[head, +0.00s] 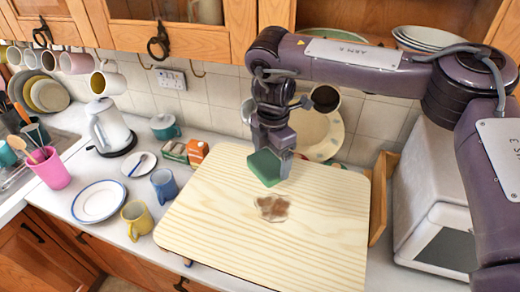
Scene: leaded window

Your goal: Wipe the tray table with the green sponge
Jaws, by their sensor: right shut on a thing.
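The tray table (322,232) is a pale wood-grained board with rounded corners, lying on the white counter. A brown smear (272,208) shows near the middle of its top. My right gripper (274,160) points down over the far part of the board and is shut on the green sponge (265,168). The sponge is tilted and lies behind the smear in the picture. I cannot tell whether it touches the board. My left gripper is not in view.
Left of the board are a yellow mug (136,220), a blue mug (164,186), a white plate (98,202) and a kettle (108,126). A white appliance (432,200) stands at the right. Plates lean behind the board. Mugs hang under the cabinets.

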